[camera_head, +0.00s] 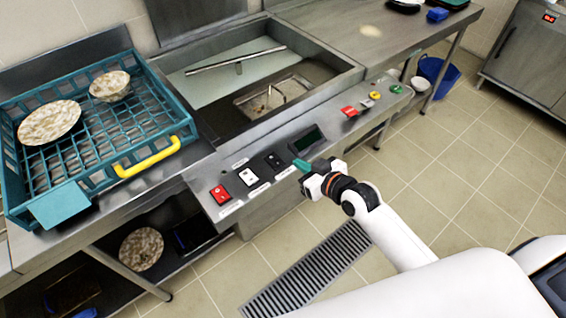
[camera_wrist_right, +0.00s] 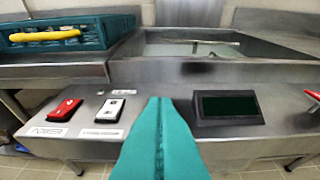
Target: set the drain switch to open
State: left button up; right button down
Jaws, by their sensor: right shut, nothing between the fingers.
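The control panel (camera_head: 235,205) on the front of the sink unit carries a red rocker switch (camera_head: 220,194), a white one (camera_head: 247,177) and a black one (camera_head: 274,161). In the right wrist view the red switch (camera_wrist_right: 64,109) and white switch (camera_wrist_right: 108,111) lie left of the fingers, which hide the black one. My left gripper is not in view.
A teal dish rack (camera_head: 60,203) with a yellow handle and patterned dishes stands left of the sink basin (camera_head: 215,122). A floor grate (camera_head: 310,270) lies below. The space in front of the panel is free.

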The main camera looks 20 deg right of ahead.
send_over(280, 166)
jog(key=s, duration=0.1)
notch_tip(280, 166, down, 3)
jog(key=shift+d+f+p, duration=0.1)
jog(key=shift+d+p, duration=0.05)
jog(key=shift+p, duration=0.15)
notch_tip(280, 166, down, 3)
jog(key=shift+s+r, duration=0.15)
jog(key=shift+r, duration=0.05)
jog(key=shift+s+d+f, duration=0.1)
jog(key=shift+s+f, duration=0.05)
jog(key=shift+f, duration=0.6)
jog(key=shift+s+f+b, duration=0.15)
jog(key=shift+f+b, duration=0.55)
jog(key=shift+f, duration=0.15)
jog(key=shift+r+p, duration=0.35)
jog(key=shift+r, duration=0.15)
jog(key=shift+r+p, duration=0.7)
jog(key=shift+p, duration=0.05)
